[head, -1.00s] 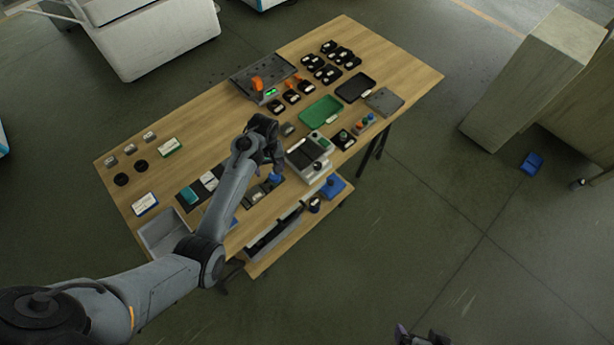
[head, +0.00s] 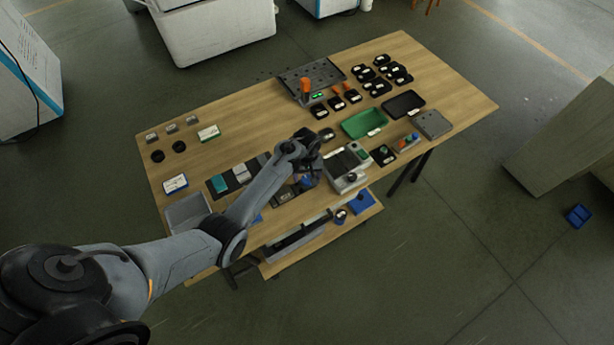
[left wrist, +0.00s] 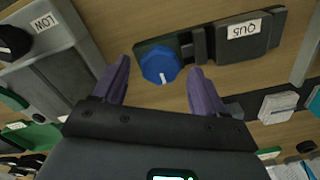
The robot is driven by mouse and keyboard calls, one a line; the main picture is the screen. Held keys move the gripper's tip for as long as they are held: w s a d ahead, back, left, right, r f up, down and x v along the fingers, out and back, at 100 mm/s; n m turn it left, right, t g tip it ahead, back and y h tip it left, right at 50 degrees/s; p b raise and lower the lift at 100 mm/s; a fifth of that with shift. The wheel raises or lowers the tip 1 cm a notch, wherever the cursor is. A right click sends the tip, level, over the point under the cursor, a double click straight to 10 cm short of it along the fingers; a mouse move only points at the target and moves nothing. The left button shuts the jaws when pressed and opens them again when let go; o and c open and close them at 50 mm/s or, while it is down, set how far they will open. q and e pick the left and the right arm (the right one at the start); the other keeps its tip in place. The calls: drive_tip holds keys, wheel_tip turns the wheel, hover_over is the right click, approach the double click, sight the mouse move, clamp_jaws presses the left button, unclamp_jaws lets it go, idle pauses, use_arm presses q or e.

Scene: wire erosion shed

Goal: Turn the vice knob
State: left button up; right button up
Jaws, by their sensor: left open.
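The blue vice knob (left wrist: 159,66) sits at the end of a small dark vice (left wrist: 228,40) with a white label. In the left wrist view the knob lies between the two purple fingers of my left gripper (left wrist: 159,76), with a gap on both sides. The gripper is open and holds nothing. In the head view my left gripper (head: 308,158) is above the front part of the table, and the blue knob (head: 307,183) shows just below it. How high the fingers are above the knob is hard to tell. My right gripper is not in view.
A grey device (head: 345,168) with a black dial stands close to the right of the knob on the wooden table (head: 255,120). A green tray (head: 362,123) and a black tray (head: 404,104) lie farther back. A grey bin (head: 188,212) is at the front left.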

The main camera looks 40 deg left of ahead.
use_arm(q)
drive_tip(key=shift+f, duration=0.25)
drive_tip(key=shift+c, duration=0.5)
drive_tip(key=c, duration=1)
drive_tip(key=shift+o, duration=0.2)
